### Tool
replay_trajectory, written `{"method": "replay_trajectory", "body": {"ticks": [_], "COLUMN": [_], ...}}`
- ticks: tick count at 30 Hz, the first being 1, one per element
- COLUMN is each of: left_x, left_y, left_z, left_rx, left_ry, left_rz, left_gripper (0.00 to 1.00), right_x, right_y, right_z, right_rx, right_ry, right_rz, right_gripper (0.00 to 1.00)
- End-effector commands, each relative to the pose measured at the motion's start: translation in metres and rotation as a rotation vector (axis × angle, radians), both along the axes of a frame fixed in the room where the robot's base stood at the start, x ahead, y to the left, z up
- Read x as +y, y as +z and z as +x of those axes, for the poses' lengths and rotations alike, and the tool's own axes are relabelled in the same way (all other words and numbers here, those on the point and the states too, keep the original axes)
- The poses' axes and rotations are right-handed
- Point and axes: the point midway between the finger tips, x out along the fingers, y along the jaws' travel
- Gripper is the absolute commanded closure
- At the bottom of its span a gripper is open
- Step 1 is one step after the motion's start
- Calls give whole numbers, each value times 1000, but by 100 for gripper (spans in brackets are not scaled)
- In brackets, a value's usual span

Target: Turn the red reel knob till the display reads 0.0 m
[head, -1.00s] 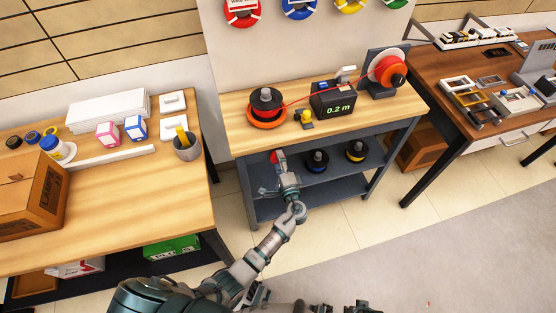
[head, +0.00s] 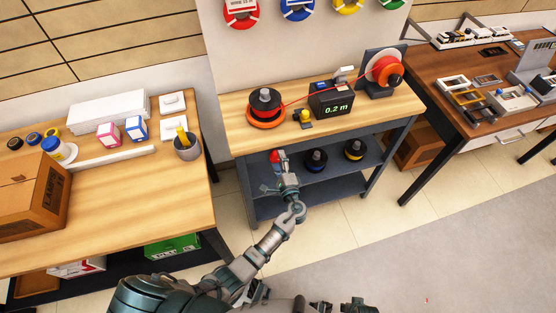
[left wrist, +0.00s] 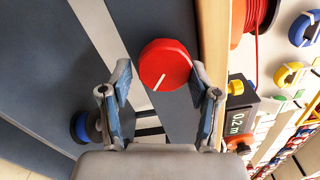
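The red reel knob (left wrist: 165,65), a round knob with a white line on its face, is on the front of the middle bench. In the head view its red (head: 274,156) shows just below the bench top, partly hidden by my left gripper (head: 279,163). In the left wrist view my left gripper (left wrist: 164,98) is open, its two fingers apart with the knob just ahead between them; I cannot tell whether they touch it. The display (head: 331,105) reads 0.2 m and also shows sideways in the wrist view (left wrist: 238,122). My right gripper is not in view.
On the middle bench, a red-orange spool (head: 265,108) stands left and a larger red reel (head: 386,69) right, with a red line between them. Open floor (head: 430,240) lies at the right.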

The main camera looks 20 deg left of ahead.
Motion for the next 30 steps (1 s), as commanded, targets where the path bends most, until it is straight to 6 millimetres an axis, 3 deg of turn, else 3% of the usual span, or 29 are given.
{"method": "replay_trajectory", "body": {"ticks": [14,24,30], "left_x": [-5,-45,-63], "left_y": [2,0,-1], "left_z": [-9,-68,-92], "left_rx": [-3,0,1], "left_ry": [2,2,2], "left_rz": [0,0,1], "left_gripper": [23,23,23], "right_x": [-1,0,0], "right_y": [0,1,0], "right_z": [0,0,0], "right_rx": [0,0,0], "right_ry": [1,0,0], "right_rz": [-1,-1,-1], "right_gripper": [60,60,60]}}
